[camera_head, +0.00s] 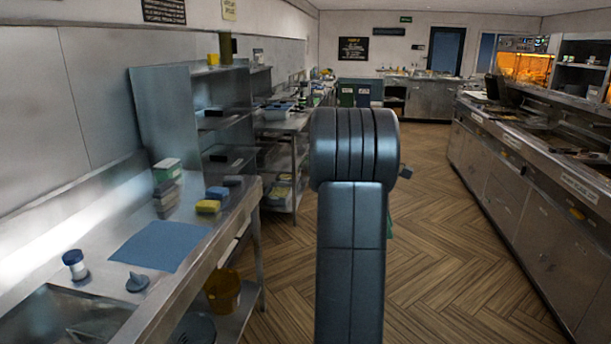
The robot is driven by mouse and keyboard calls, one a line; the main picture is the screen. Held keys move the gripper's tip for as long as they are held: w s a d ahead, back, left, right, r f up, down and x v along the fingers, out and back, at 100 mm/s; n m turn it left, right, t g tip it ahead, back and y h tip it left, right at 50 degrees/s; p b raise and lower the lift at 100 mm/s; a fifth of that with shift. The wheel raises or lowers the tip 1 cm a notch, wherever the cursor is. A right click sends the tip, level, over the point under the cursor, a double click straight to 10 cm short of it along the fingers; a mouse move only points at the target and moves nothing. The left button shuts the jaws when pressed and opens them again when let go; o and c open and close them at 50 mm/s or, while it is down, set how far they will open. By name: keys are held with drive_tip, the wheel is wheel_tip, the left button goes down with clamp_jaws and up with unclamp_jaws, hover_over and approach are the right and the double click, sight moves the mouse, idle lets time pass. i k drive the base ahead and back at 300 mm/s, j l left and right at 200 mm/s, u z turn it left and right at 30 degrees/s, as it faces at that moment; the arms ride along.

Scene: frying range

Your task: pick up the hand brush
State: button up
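I cannot pick out the hand brush with certainty. A small dark item (232,180) lies at the far end of the left steel counter, behind a blue block (217,192) and a yellow sponge (208,206); it is too small to tell whether it is the brush. My arm stands upright in the middle of the view, over the aisle and right of the counter. My gripper is hidden behind it. A bit of green shows at the arm's right edge, too little to identify.
The left counter (190,262) holds a blue cloth (160,246), a white and blue container (75,264), a dark grey plug-like item (137,282) and a sink (65,318). A yellow-brown bucket (223,291) stands below. The frying range (540,190) lines the right. The wooden floor (435,240) between is clear.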

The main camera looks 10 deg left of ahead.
sight(167, 190)
drive_tip(key=i+u, duration=0.1)
drive_tip(key=i, duration=0.7)
drive_tip(key=i+l+u, duration=0.1)
drive_tip(key=i, duration=0.65)
drive_tip(key=i+u, duration=0.2)
drive_tip(key=u, duration=0.2)
drive_tip(key=i+u, duration=0.2)
drive_tip(key=u, duration=0.15)
drive_tip(key=i+l+u, duration=0.1)
drive_tip(key=u, duration=0.3)
drive_tip(key=i+l+u, duration=0.2)
drive_tip(key=u, duration=0.15)
drive_tip(key=i+u, duration=0.25)
drive_tip(key=u, duration=0.2)
drive_tip(key=i+l+u, duration=0.1)
drive_tip(key=u, duration=0.35)
drive_tip(key=i+l+u, duration=0.2)
drive_tip(key=u, duration=0.2)
drive_tip(key=i, duration=0.1)
